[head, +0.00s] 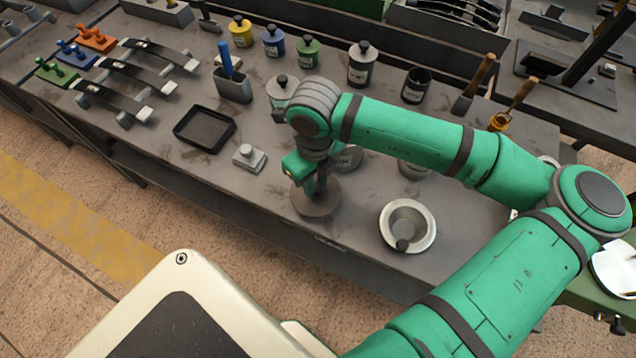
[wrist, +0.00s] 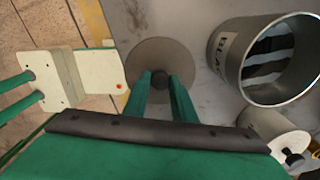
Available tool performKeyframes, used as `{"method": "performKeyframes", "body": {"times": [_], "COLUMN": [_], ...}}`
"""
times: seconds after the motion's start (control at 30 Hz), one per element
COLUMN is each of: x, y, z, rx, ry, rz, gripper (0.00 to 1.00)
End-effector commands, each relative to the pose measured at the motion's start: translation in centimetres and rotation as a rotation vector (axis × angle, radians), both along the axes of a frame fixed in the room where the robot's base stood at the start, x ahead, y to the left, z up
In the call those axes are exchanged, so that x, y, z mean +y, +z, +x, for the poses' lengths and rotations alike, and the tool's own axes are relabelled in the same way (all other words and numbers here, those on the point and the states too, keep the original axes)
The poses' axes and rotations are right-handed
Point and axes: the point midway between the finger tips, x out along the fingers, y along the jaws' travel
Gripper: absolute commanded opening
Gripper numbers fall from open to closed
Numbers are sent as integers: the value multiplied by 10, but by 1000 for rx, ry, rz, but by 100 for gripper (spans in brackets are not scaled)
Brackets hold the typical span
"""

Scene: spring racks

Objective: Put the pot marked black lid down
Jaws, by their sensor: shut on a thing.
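My gripper (head: 314,184) is shut on the dark knob (wrist: 159,80) of a flat round grey lid. The lid (head: 318,204) is level, over the front part of the bench; it also shows in the wrist view (wrist: 150,55). I cannot tell whether it touches the bench top. In the head view this pot (head: 346,158) is mostly hidden behind my arm.
A pale dish (head: 427,237) with a dark knob in it stands to the right. A small metal block (head: 249,158) and a black tray (head: 204,128) lie to the left. A lidded pot (head: 283,92) and several coloured pots stand behind. The bench's front edge is close to the lid.

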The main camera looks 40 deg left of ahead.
Motion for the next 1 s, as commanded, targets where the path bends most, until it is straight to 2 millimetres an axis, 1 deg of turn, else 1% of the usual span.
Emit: {"method": "performKeyframes", "body": {"times": [0.1, 0.23, 0.6, 0.63, 0.67, 0.7, 1.0], "x": [-1, -1, -1, -2, -2, -2, -2], "y": [-17, -32, -36, -36, -36, -36, -35], "z": [1, 2, 2, 3, 3, 3, 3], "rx": [4, 2, 0, 1, 1, 0, 0], "ry": [-5, -4, -6, -7, -7, -7, -6], "rz": [0, 0, 0, 0, 1, 0, 0], "gripper": [0, 0, 0, 26, 33, 43, 43]}}
